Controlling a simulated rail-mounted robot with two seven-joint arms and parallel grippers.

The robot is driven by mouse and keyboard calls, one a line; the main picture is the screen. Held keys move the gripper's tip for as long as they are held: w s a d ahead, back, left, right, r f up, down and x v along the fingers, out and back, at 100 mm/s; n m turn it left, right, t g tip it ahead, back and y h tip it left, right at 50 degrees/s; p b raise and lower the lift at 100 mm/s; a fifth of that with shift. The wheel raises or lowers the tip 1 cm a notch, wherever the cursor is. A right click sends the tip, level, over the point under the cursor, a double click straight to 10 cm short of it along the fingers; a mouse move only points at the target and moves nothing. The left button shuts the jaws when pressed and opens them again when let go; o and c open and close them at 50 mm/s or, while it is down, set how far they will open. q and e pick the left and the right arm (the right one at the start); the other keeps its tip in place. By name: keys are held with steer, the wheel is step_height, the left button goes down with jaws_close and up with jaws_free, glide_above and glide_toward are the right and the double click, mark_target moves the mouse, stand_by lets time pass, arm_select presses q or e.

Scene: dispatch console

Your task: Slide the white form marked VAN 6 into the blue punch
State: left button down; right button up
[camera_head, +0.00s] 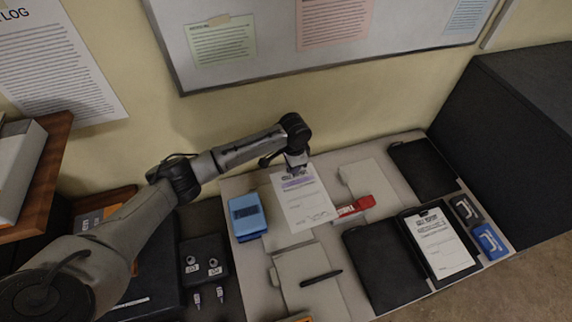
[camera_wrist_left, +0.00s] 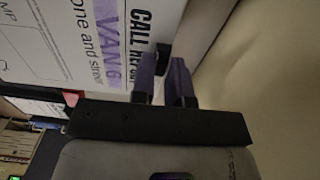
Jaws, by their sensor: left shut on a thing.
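The white form (camera_head: 305,205) has a purple band near its top edge. In the left wrist view, the form (camera_wrist_left: 55,40) reads "CALL REPORT" and what looks like "VAN 6". My left gripper (camera_head: 296,170) is shut on the form's top edge near the wall. Its dark fingers (camera_wrist_left: 164,78) pinch the paper in the wrist view. The form hangs above the desk's back part. The blue punch (camera_head: 247,216) stands just left of the form, apart from it in the picture. Its slot cannot be made out. My right gripper is not in view.
A red stapler-like object (camera_head: 355,207) lies right of the form. A clipboard with another white form (camera_head: 440,243), black folders (camera_head: 384,266), blue and grey items and a pen (camera_head: 321,278) lie around. A black box with knobs (camera_head: 204,262) is left of the desk mat.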

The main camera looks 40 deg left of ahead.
arm_select(q)
steer(key=a+f, duration=0.1)
steer(key=s+f, duration=0.1)
steer(key=f, duration=0.1)
steer(key=shift+a, duration=0.4)
steer(key=shift+m, duration=0.3)
steer(key=f+b, duration=0.2)
steer(key=b, duration=0.1)
steer(key=f+b, duration=0.5)
steer(key=shift+s+a+b, duration=0.3)
steer(key=shift+b, duration=0.05)
steer(key=p, duration=0.1)
steer(key=s+r+p, duration=0.1)
steer(key=p, duration=0.1)
steer(key=shift+s+a, duration=0.15)
steer(key=shift+a, duration=0.2)
steer(key=shift+s+a+f+p, duration=0.15)
steer(key=shift+s+a+p, duration=0.15)
steer(key=shift+s+p, duration=0.25)
steer(key=shift+s+a+f+p, duration=0.1)
steer(key=shift+s+a+p, duration=0.1)
steer(key=shift+p, duration=0.1)
steer(key=shift+s+p, duration=0.1)
steer(key=shift+p, duration=0.2)
steer(key=shift+a, duration=0.1)
